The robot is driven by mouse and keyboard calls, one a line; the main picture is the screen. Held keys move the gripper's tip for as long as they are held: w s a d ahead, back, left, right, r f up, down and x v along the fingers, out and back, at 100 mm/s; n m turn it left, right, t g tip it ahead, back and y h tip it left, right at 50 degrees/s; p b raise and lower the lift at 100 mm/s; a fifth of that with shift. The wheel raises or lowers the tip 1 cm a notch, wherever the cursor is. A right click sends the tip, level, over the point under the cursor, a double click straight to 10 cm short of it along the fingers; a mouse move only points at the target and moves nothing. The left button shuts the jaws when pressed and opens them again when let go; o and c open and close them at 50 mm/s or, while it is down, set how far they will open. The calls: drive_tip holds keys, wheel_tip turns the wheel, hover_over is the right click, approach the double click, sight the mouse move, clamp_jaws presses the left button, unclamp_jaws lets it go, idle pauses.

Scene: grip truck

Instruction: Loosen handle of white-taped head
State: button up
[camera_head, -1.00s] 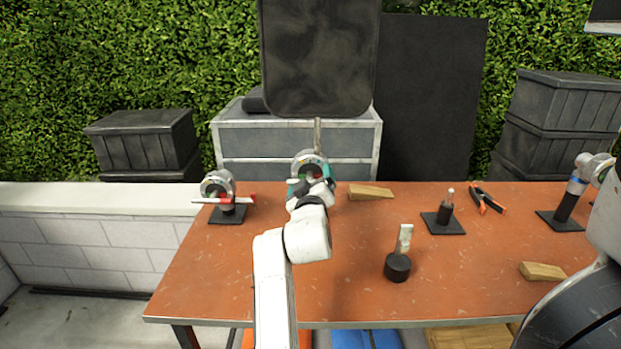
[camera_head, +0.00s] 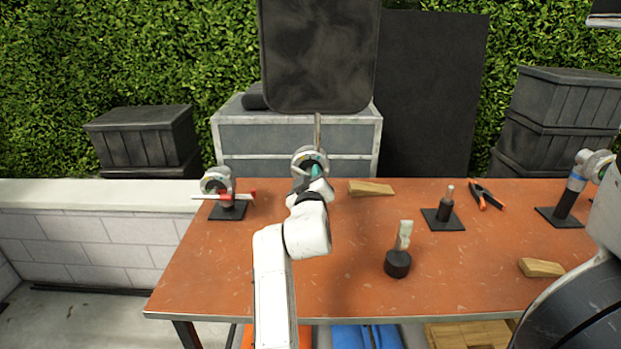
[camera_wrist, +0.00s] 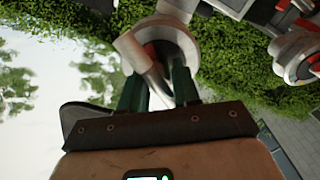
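A grey round grip head (camera_head: 309,160) stands at the back of the table, below the large dark panel (camera_head: 318,60) and its thin pole. My gripper (camera_head: 316,172) is at this head's front, and my wrist hides its lower part. The head (camera_wrist: 172,35) also shows in the wrist view, with a silver handle (camera_wrist: 138,55) reaching down between my two dark green fingers (camera_wrist: 158,92). The fingers stand apart, with the handle's end between them; contact is unclear. I can make out no white tape on this head.
A head with red on its handle (camera_head: 217,185) stands at the left, and a blue-banded head (camera_head: 580,175) at the right. A white-topped post (camera_head: 403,236), a short pin stand (camera_head: 446,210), an orange clamp (camera_head: 485,195) and wooden wedges (camera_head: 371,188) also sit on the orange table (camera_head: 330,280).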

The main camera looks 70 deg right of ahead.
clamp_jaws()
drive_tip(key=m+b, duration=0.1)
drive_tip(key=b, duration=0.1)
drive_tip(key=shift+f+b, duration=0.35)
drive_tip(key=shift+b, duration=0.05)
drive_tip(key=m+b, duration=0.2)
drive_tip(key=shift+s+r+m, duration=0.1)
drive_tip(key=shift+m, duration=0.2)
drive_tip(key=shift+r+b, duration=0.15)
drive_tip(key=shift+b, duration=0.2)
drive_tip(key=o, duration=1.3)
unclamp_jaws()
drive_tip(key=shift+c, duration=0.2)
